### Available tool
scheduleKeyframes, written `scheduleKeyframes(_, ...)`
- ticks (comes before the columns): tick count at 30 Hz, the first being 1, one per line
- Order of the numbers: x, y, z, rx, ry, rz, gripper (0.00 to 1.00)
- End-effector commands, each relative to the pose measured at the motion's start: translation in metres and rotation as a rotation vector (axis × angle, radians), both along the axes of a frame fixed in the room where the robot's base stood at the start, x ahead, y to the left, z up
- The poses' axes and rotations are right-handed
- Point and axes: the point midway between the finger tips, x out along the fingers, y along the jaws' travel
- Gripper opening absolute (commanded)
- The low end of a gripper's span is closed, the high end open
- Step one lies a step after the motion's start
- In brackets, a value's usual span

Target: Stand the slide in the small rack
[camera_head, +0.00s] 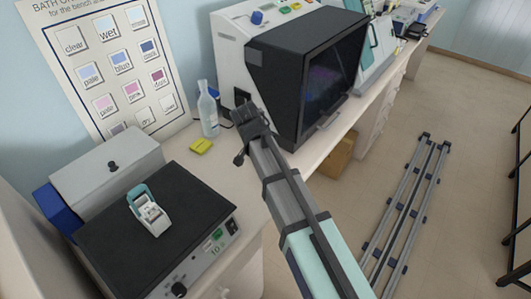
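A small white holder with a teal end (148,212) sits on the black top of the grey box-shaped device at lower left. It looks like the small rack, but its slots are too small to make out. I cannot pick out a slide anywhere in this view. My gripper (241,132) is over the bench, to the right of the clear bottle and left of the large dark-fronted machine, well apart from the holder. Its fingers are dark and small here, so I cannot tell whether they are open or hold anything.
The black-topped device (200,185) has a knob and green display in front. A grey lidded box (108,170) stands behind it. The dark-windowed machine (310,75) stands right. Floor rails (405,210) lie at right.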

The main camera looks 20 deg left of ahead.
Motion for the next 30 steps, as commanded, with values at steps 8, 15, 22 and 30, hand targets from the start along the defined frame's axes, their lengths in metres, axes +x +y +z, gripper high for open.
scheduleKeyframes(8, 0.0, 0.0, 0.0, 0.0, 0.0, 0.0, 0.0)
scheduleKeyframes(15, 0.0, 0.0, -0.0022, 0.0, 0.0, 0.0, 0.0)
scheduleKeyframes(22, 0.0, -0.0001, -0.0047, 0.0, 0.0, 0.0, 0.0)
scheduleKeyframes(30, 0.0001, 0.0, -0.0059, 0.0, 0.0, 0.0, 0.39)
